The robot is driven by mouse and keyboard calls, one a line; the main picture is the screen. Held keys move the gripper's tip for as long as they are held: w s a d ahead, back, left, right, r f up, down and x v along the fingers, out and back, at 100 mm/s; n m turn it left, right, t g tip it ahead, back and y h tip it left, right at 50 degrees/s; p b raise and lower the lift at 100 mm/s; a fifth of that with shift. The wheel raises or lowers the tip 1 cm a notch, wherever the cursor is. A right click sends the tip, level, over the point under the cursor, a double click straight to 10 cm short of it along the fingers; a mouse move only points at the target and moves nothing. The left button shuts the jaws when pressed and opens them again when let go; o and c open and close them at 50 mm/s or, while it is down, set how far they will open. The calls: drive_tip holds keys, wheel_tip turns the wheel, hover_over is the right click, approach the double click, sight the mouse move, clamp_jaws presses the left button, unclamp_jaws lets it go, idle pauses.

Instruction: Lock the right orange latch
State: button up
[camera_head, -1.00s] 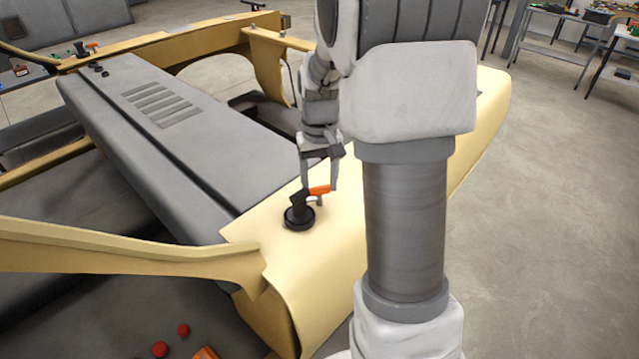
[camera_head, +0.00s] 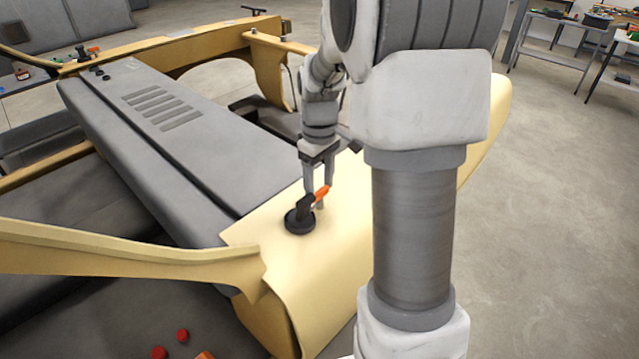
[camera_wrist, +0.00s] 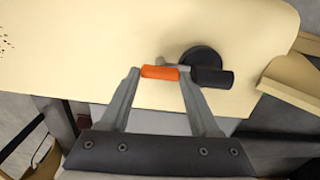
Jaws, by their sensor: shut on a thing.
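The orange latch handle (camera_head: 322,192) rises at a slant from its round black base (camera_head: 299,221) on the cream panel. In the wrist view the orange handle (camera_wrist: 160,72) lies between the two fingertips of my gripper (camera_wrist: 160,70), and the black base (camera_wrist: 203,62) is just to the right. In the head view my gripper (camera_head: 318,190) reaches down from above with its fingers at the handle. It is shut on the orange handle. A second, smaller orange-handled latch (camera_head: 92,50) sits far off at the upper left.
The cream panel (camera_head: 285,265) borders a long grey surface (camera_head: 190,130) with slots. A cream beam (camera_head: 120,250) crosses at the lower left. Red round objects (camera_head: 160,352) lie below it. Open concrete floor (camera_head: 540,220) is at right; tables stand at the back right.

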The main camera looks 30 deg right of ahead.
sight(320, 190)
drive_tip(key=shift+s+f, duration=0.25)
drive_tip(key=shift+f, duration=0.1)
drive_tip(key=o, duration=1.4)
drive_tip(key=shift+c, duration=0.2)
drive_tip(key=shift+r, duration=0.1)
drive_tip(key=r+p, duration=0.2)
drive_tip(key=r, duration=0.1)
drive_tip(key=r+p, duration=0.4)
drive_tip(key=r, duration=0.1)
drive_tip(key=shift+w+d+r, duration=0.1)
drive_tip(key=shift+w+r, duration=0.2)
drive_tip(key=shift+r, duration=0.05)
